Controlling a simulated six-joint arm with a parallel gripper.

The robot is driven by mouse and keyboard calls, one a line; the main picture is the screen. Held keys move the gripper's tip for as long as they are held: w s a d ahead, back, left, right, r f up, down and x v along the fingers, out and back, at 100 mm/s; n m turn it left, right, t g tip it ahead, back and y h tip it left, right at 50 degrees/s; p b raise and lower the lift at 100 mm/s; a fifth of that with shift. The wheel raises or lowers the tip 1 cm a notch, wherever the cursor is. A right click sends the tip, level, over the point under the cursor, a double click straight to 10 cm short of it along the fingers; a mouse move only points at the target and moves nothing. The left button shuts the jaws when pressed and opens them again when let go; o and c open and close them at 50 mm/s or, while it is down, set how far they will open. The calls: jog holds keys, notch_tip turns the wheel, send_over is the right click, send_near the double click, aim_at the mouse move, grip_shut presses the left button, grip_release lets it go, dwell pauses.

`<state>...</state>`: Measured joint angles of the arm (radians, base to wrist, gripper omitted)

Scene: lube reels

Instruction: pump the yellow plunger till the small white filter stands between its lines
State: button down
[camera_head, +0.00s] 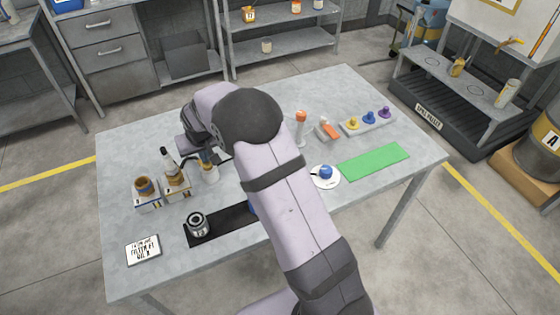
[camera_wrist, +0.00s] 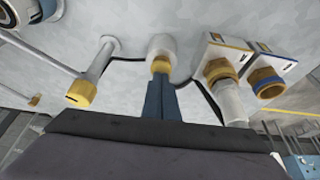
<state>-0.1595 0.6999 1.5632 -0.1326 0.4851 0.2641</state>
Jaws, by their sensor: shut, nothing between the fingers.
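A short white cylinder with a yellow top (camera_wrist: 160,66) stands upright on the table. In the head view its white body (camera_head: 209,174) shows below my gripper (camera_head: 204,156). In the wrist view my gripper's blue fingers (camera_wrist: 161,82) are shut and empty, with their tips at the yellow top; I cannot tell whether they touch it. A thin grey-white tube with a yellow knob (camera_wrist: 80,93) stands beside it, and a dark hose shows between them. I cannot make out a small white filter with lines for certain.
A yellow-striped box (camera_wrist: 230,55) and a blue-striped box (camera_wrist: 278,68) with ringed openings stand close beside the cylinder. A black mat (camera_head: 228,222) holds a dark can (camera_head: 197,223). A green mat (camera_head: 374,161) lies right.

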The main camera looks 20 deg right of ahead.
dwell(0.4)
notch_tip(320, 180, up, 7)
jog(key=p, duration=0.5)
dwell(0.4)
jog(key=shift+r, duration=0.1)
dwell(1.2)
